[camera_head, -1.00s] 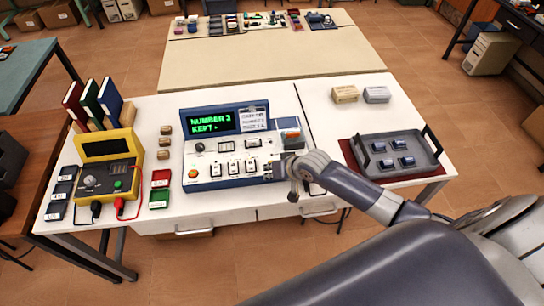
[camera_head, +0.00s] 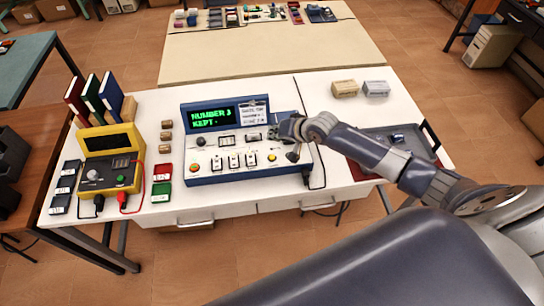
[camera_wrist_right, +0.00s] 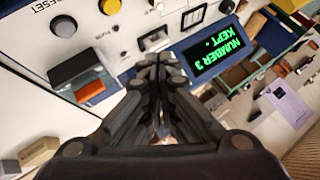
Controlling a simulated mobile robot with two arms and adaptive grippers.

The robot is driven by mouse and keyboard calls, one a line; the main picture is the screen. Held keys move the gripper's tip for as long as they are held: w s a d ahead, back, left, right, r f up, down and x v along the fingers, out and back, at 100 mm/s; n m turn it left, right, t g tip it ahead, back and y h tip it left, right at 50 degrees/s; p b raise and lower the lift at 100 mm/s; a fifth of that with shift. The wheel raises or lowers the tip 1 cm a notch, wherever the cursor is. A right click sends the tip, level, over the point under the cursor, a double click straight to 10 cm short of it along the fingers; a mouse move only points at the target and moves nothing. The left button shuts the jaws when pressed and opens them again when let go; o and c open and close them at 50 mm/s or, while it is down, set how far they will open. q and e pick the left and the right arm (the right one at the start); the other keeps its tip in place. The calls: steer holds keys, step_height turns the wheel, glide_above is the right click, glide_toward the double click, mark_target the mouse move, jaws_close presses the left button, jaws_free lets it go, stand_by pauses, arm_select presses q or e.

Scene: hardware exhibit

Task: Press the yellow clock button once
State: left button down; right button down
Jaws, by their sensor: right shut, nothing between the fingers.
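The blue-and-white console (camera_head: 232,178) stands on the white table, with its screen (camera_head: 213,117) showing green text, "NUMBER 3 KEPT". The yellow button (camera_head: 271,157) is at the right of its front panel and shows no hand over it. In the right wrist view a yellow round button (camera_wrist_right: 110,6) is at the top edge, partly cut off. My right gripper (camera_head: 274,131) is over the console's right part, behind the yellow button in the picture. In the wrist view its fingertips (camera_wrist_right: 158,62) are together and empty, close to the screen (camera_wrist_right: 216,43). My left gripper is not in view.
A black knob (camera_head: 292,156) sits right of the yellow button, and several switches (camera_head: 233,161) to its left. A yellow meter (camera_head: 110,172) stands at the left. A grey tray (camera_head: 431,152) lies at the right, partly behind my arm.

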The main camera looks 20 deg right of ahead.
steer(key=b, duration=0.4)
glide_above(274, 156)
step_height(274, 156, down, 6)
steer(key=shift+w+d+r, duration=0.1)
steer(key=shift+r, duration=0.1)
steer(key=shift+f+b, duration=0.5)
steer(key=shift+f, duration=0.55)
steer(key=shift+f, duration=0.1)
steer(key=shift+f, duration=0.35)
steer(key=shift+f+b, duration=0.4)
steer(key=shift+f, duration=0.1)
stand_by(0.6)
stand_by(0.4)
steer(key=shift+r+p, duration=0.95)
steer(key=shift+p, duration=0.05)
